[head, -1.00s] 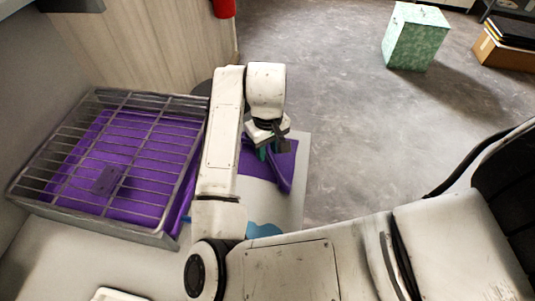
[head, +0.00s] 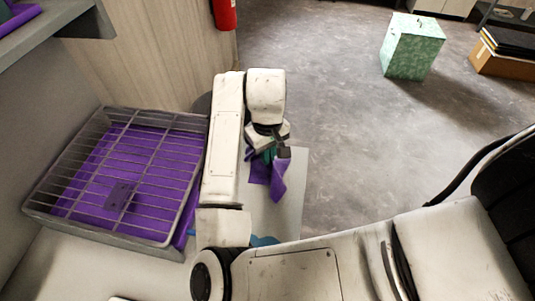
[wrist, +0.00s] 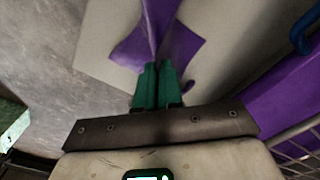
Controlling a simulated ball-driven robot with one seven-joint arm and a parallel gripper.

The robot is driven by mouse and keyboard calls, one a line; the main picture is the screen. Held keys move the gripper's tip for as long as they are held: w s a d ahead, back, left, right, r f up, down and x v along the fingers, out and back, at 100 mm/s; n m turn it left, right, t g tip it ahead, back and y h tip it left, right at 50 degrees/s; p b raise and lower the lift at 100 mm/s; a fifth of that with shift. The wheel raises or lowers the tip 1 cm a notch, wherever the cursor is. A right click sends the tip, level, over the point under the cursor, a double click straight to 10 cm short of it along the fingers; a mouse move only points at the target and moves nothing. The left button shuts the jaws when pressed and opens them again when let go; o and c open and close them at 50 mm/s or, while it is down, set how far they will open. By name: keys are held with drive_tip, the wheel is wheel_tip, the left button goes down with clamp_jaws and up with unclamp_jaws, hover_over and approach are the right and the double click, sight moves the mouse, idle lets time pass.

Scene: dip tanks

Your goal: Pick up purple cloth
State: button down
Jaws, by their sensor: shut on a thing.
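The purple cloth (head: 274,178) hangs in folds from my gripper (head: 271,155) over the pale counter in the head view. In the wrist view the green fingertips of my gripper (wrist: 157,82) are close together with the cloth (wrist: 160,35) pinched between them. The cloth's lower part spreads out below the fingers. Part of the cloth is hidden behind the gripper and wrist in the head view.
A blue item (head: 264,240) lies on the counter (head: 285,215). A green box (head: 411,47) stands on the floor. A red extinguisher (head: 224,14) hangs behind.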

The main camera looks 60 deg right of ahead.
wheel_tip(320, 180, up, 7)
drive_tip(key=p, duration=0.5)
drive_tip(key=shift+r, duration=0.15)
drive_tip(key=shift+r, duration=0.1)
wheel_tip(320, 180, up, 9)
drive_tip(key=shift+f, duration=0.2)
idle(0.6)
